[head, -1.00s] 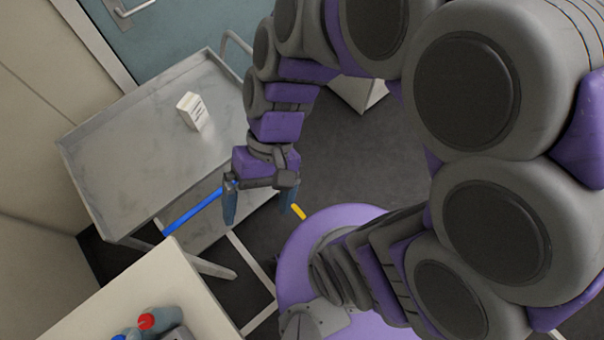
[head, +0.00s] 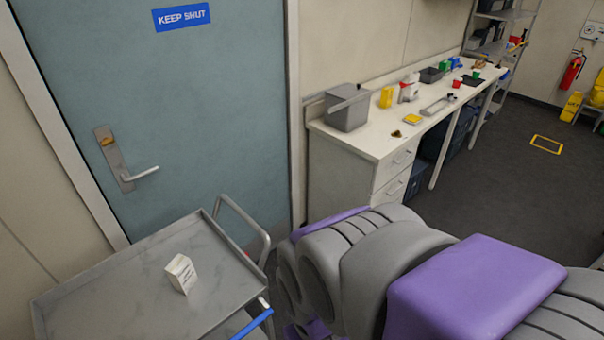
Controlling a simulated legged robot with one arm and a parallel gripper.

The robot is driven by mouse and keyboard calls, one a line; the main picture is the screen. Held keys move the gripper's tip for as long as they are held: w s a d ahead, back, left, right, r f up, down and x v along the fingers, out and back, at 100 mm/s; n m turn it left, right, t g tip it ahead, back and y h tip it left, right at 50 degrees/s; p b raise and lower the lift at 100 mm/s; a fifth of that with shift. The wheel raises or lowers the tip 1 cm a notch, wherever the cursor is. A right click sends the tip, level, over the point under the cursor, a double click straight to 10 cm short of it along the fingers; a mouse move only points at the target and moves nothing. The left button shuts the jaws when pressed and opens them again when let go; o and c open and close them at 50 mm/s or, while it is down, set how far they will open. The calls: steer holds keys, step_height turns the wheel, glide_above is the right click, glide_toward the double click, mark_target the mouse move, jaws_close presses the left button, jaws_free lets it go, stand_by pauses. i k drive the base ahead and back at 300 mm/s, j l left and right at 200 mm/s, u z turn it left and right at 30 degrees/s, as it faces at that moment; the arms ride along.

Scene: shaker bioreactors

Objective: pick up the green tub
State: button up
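Small green containers stand far off on the white bench: one (head: 476,74) near its front edge, and another (head: 443,66) further back. They are too small to tell which is a tub. My arm fills the lower middle and right of the view, well short of the bench's far part. My gripper is out of the picture, so its fingers cannot be seen.
The white bench (head: 362,141) also carries a grey box (head: 347,107), a yellow container (head: 387,97) and a red cup (head: 456,83). A metal trolley (head: 110,300) with a small white box (head: 181,273) stands at lower left. Dark floor (head: 500,165) is open right of the bench.

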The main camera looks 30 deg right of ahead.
mark_target(476, 74)
steer(key=z, duration=1.95)
steer(key=i+z, duration=0.2)
steer(key=i, duration=5.15)
steer(key=i+l+u, duration=0.2)
steer(key=i, duration=0.25)
steer(key=i+u, duration=0.15)
steer(key=i, duration=0.35)
